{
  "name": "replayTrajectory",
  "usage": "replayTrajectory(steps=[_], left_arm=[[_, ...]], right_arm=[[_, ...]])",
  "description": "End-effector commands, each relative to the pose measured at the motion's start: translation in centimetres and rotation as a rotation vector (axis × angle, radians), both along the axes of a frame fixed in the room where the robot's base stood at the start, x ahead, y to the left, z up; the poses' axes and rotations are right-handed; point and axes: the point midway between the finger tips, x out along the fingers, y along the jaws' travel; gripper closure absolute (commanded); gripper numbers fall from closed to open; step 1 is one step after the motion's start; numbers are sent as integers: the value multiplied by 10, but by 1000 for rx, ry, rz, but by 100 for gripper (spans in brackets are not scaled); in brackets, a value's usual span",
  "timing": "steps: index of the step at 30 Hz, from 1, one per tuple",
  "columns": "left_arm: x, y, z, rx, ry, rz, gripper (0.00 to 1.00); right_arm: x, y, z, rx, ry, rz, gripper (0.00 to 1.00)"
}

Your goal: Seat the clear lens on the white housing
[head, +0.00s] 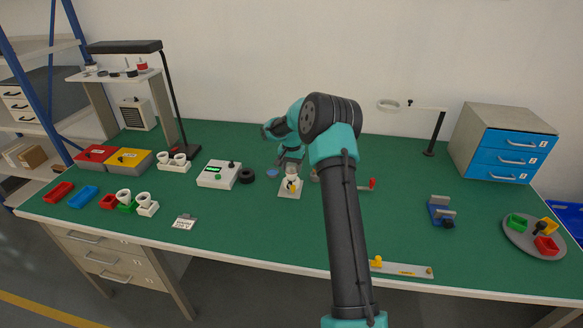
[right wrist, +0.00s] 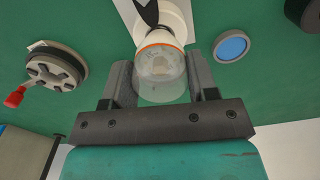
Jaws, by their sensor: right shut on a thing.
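The clear lens (right wrist: 160,85) is a transparent dome with an orange rim. In the right wrist view it sits between the two fingers of my right gripper (right wrist: 161,70), which is shut on it. The white housing (right wrist: 175,20) is directly beyond the orange rim, and the rim appears to meet it; whether it is fully seated I cannot tell. In the head view, the housing (head: 290,186) stands on a pale plate, with my right gripper (head: 290,168) just above it. The gripper and arm partly hide the lens there. My left gripper is not in view.
A blue disc (right wrist: 232,46) and a black ring (head: 247,176) lie left of the housing in the head view. A white test box (head: 217,174) stands further left. A round fixture with a red handle (right wrist: 54,70) is close by on the other side.

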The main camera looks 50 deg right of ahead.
Motion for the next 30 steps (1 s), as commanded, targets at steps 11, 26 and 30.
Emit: replayTrajectory(steps=[11,26,30], left_arm=[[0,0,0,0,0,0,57],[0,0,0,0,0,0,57],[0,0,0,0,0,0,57]], right_arm=[[0,0,3,1,2,0,68],[0,0,3,0,1,0,26],[0,0,3,0,1,0,17]])
